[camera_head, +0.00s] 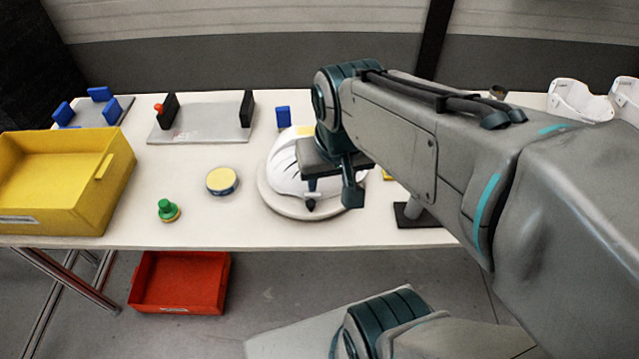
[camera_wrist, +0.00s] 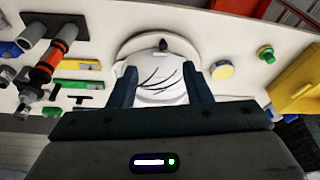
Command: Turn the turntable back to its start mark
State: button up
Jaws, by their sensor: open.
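The turntable (camera_head: 272,205) is a pale round disc on the white table. A white helmet shell (camera_head: 287,172) with dark lines sits on it. My gripper (camera_head: 330,192) is above and at the right of the shell in the head view and hides part of it. In the wrist view the open fingers (camera_wrist: 160,72) stand on either side of the shell (camera_wrist: 158,92); I cannot tell whether they touch it. A small dark piece (camera_wrist: 163,45) shows at the shell's edge, near the turntable rim (camera_wrist: 186,42). I cannot make out a start mark.
A yellow bin (camera_head: 65,190), a green knob (camera_head: 167,210) and a round yellow-topped tin (camera_head: 222,181) are left of the turntable. A grey plate with black uprights (camera_head: 205,124) lies behind. A red bin (camera_head: 180,283) is below the table. Tools (camera_wrist: 45,65) crowd the wrist view's left.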

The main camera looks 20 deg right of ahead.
aim_at(310, 203)
jog(key=w+f+m+g+b, duration=0.3)
jog(key=w+f+m+b, duration=0.3)
jog(key=w+f, duration=0.6)
jog(key=shift+m, duration=0.4)
jog(key=f, duration=0.4)
jog(key=w+f, duration=0.1)
jog(key=f, duration=0.3)
jog(key=w+f, duration=0.1)
jog(key=f, duration=0.3)
jog(key=shift+d+f+p, duration=0.1)
jog(key=shift+d+p, duration=0.1)
jog(key=shift+p, duration=0.2)
grip_shut()
